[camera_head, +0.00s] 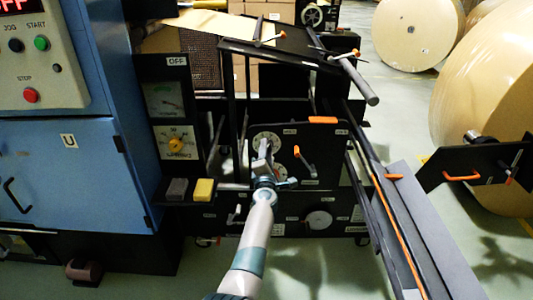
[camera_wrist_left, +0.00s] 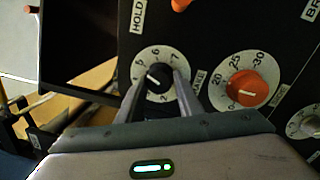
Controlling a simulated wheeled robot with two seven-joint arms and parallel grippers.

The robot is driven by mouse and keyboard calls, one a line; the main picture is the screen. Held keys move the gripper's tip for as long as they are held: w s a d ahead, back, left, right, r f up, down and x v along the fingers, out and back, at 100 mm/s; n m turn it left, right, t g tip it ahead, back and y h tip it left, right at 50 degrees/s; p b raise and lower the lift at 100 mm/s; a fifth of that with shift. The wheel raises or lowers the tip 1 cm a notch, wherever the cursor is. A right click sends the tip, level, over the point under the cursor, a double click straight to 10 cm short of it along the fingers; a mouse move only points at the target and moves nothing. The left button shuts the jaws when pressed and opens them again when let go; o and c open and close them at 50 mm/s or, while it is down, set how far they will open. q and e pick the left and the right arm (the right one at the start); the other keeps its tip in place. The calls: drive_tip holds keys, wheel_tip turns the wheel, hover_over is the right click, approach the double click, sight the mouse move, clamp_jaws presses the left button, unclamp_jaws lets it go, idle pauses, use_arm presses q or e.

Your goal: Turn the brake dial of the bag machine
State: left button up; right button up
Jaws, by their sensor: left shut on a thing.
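The brake dial (camera_wrist_left: 154,70) is a black knob with a white pointer on a round pale scale with numbers, in the left wrist view. A label ending in "AKE" is beside it, partly hidden by a finger. In the head view its pale scale (camera_head: 265,137) shows on the dark panel of the bag machine. My left gripper (camera_wrist_left: 158,84) has one finger on each side of the knob and is shut on it. In the head view the left gripper (camera_head: 264,150) covers part of the dial. My right gripper is not in view.
An orange knob (camera_wrist_left: 247,87) on another numbered scale is close beside the right finger. An orange-tipped lever (camera_head: 304,160) sticks out right of the gripper. A blue cabinet (camera_head: 65,170) stands at left; large kraft rolls (camera_head: 418,35) stand at right.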

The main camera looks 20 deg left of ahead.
use_arm(q)
drive_tip(key=shift+r, duration=0.1)
idle(0.3)
drive_tip(key=o, duration=1)
